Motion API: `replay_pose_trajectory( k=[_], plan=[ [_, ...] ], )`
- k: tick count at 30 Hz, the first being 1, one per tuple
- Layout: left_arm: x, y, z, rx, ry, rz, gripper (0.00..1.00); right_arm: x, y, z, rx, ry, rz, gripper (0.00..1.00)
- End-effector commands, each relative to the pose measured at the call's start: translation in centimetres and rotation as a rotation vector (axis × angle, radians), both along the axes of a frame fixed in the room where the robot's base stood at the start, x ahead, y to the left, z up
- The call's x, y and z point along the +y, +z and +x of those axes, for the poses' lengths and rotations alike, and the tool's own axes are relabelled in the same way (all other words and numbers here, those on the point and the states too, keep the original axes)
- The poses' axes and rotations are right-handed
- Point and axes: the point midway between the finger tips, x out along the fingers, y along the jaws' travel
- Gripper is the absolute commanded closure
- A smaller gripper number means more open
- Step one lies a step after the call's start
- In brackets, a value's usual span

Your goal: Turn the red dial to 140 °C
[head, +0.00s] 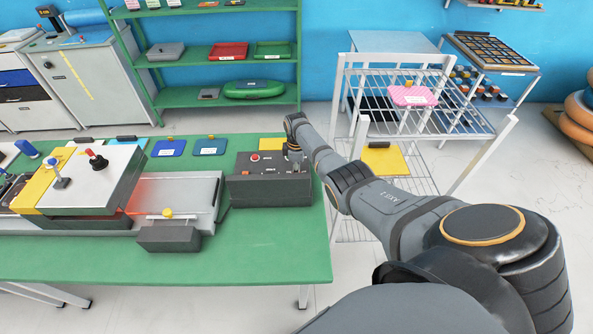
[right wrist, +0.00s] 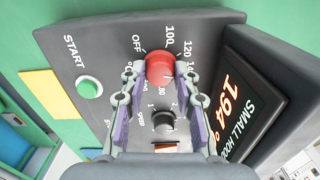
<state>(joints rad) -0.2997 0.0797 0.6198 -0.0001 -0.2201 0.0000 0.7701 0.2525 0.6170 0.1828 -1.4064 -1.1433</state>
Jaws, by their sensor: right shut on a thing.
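The red dial (right wrist: 160,68) sits on a dark grey control panel (right wrist: 105,40), with white markings around it that include OFF, 100, 120 and 140. My right gripper (right wrist: 160,74) is shut on the dial, with one purple-padded finger on each side. I cannot make out a pointer on the dial. In the head view my right gripper (head: 295,158) is over the right part of the dark control box (head: 262,190). My left gripper is not in view.
A small black knob (right wrist: 163,122) lies close to the dial, between my fingers in view. A START button (right wrist: 89,88) is at the left. A wire rack (head: 440,120) stands right.

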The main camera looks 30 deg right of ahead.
Motion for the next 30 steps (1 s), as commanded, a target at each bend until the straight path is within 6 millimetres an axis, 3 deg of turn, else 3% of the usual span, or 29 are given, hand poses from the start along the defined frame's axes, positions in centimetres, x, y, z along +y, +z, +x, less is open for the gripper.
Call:
replay_pose_trajectory(
  k=[4, 5, 10, 21, 25, 30],
  plan=[
    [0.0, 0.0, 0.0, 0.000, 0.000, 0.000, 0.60, 0.0, 0.2, 0.2, -0.004, -0.001, -0.001, 1.00],
    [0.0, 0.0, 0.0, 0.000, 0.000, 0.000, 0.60, 0.0, 0.2, 0.2, -0.004, -0.001, -0.001, 0.68],
    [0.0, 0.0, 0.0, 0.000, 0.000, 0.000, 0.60, 0.0, 0.1, 0.1, -0.004, -0.001, 0.000, 0.46],
    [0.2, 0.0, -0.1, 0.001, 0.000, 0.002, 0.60, -0.1, 0.6, 0.1, -0.002, -0.002, 0.000, 0.46],
    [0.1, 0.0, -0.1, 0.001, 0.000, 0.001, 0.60, 0.0, 2.6, 0.1, -0.005, -0.001, -0.001, 0.46],
    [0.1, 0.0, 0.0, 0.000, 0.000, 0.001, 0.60, -0.1, 7.1, 0.1, -0.006, -0.001, -0.002, 0.46]
  ],
)
